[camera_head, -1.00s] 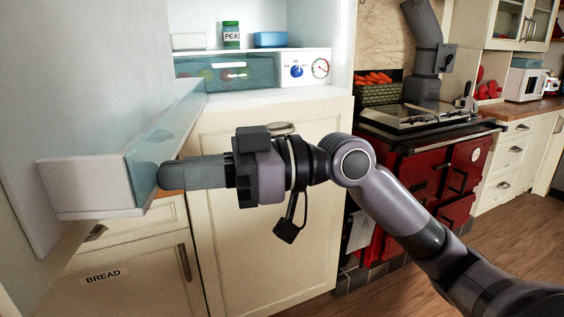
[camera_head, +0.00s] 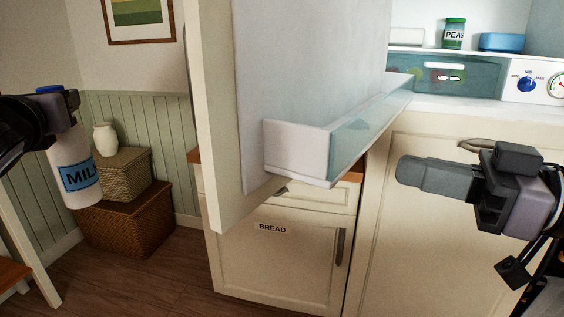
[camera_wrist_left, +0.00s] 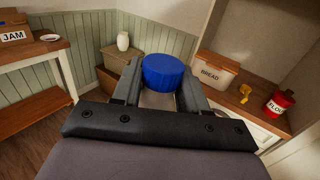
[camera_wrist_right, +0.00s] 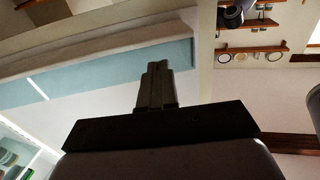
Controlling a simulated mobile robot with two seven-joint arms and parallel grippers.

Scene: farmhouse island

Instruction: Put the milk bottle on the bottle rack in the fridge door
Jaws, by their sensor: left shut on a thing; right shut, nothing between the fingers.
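The white milk bottle (camera_head: 80,185) with a blue label hangs at the left of the head view, slightly tilted. My left gripper (camera_head: 62,108) is shut on it near the top; its blue cap (camera_wrist_left: 163,70) shows between the fingers in the left wrist view. The fridge door (camera_head: 222,150) stands open in the middle of the head view. The bottle rack (camera_head: 297,146), a white and clear bluish trough, is fixed on its inner side and looks empty. My right gripper (camera_head: 408,170) is shut and empty, to the right of the rack. The right wrist view shows it (camera_wrist_right: 157,68) near the rack.
Wicker boxes (camera_head: 128,225) and a vase (camera_head: 105,139) stand behind the bottle. The door's edge lies between bottle and rack.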

